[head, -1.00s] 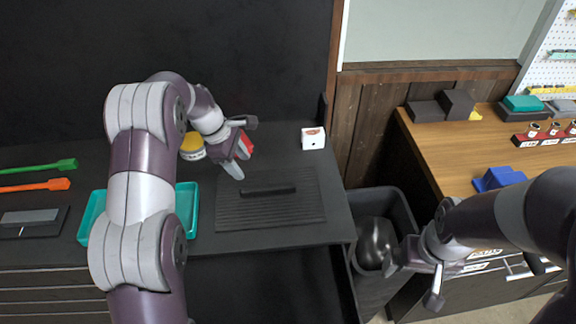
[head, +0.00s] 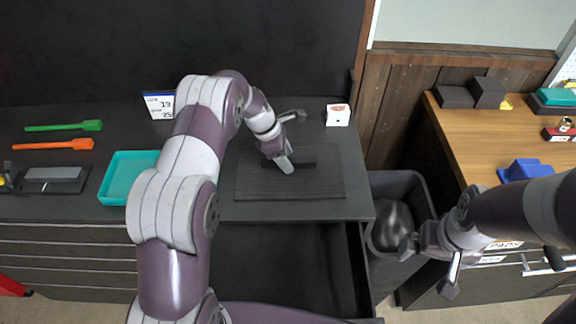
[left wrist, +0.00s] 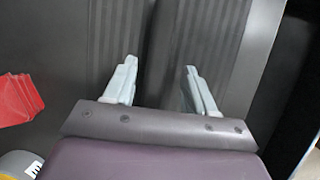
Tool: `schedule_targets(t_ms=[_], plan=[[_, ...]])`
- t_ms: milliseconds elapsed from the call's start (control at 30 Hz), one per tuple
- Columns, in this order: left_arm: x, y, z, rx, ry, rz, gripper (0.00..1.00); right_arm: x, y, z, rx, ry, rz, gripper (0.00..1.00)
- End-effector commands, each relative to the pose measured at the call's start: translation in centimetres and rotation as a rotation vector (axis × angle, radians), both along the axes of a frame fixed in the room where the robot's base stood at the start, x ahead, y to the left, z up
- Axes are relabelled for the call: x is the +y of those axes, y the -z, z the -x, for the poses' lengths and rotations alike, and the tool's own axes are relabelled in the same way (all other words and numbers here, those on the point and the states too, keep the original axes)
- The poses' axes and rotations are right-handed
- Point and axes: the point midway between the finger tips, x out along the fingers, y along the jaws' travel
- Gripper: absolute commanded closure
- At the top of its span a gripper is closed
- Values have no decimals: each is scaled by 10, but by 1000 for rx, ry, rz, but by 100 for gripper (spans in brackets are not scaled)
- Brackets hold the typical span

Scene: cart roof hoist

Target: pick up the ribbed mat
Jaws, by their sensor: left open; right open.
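The ribbed mat (head: 322,184) is a dark, flat, grooved rectangle on the black counter, with a raised dark bar (head: 305,162) across its middle. In the left wrist view the mat's ribs (left wrist: 215,35) fill the upper middle, and the bar (left wrist: 163,45) runs between my fingertips. My left gripper (head: 284,162) is above the mat at the bar; it is open, with its two pale fingers (left wrist: 160,68) on either side of the bar. I cannot tell whether they touch it. My right gripper (head: 428,268) is open and empty near the bin, away from the mat.
A teal tray (head: 112,188) stands left of my left arm. A small white box (head: 338,115) is behind the mat. A red object (left wrist: 18,98) lies beside the mat in the left wrist view. A dark bin (head: 424,205) stands right of the counter.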

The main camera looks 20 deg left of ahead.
Motion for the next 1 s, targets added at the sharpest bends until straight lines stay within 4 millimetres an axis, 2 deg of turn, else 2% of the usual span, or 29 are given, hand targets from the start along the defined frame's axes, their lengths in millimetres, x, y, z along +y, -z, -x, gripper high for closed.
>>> schedule_targets(t_ms=[167, 200, 367, 767, 867, 1000], plan=[[0, 2, 0, -1, 0, 0, 45, 0, 1, 0, 1, 0, 0, 0], [0, 2, 0, -1, 0, 0, 48, 0, 1, 0, 1, 0, 0, 0], [0, 1, 0, -1, 0, 0, 100, 0, 1, 0, 1, 0, 0, 0], [0, -4, -1, -4, -1, 0, 100, 0, 4, 0, 1, 0, 0, 0], [0, -13, -1, -5, 0, 1, 100, 0, 9, 0, 0, 0, 0, 0], [0, -38, -1, -8, -1, 0, 100, 0, 19, 0, 1, 0, 0, 0]])
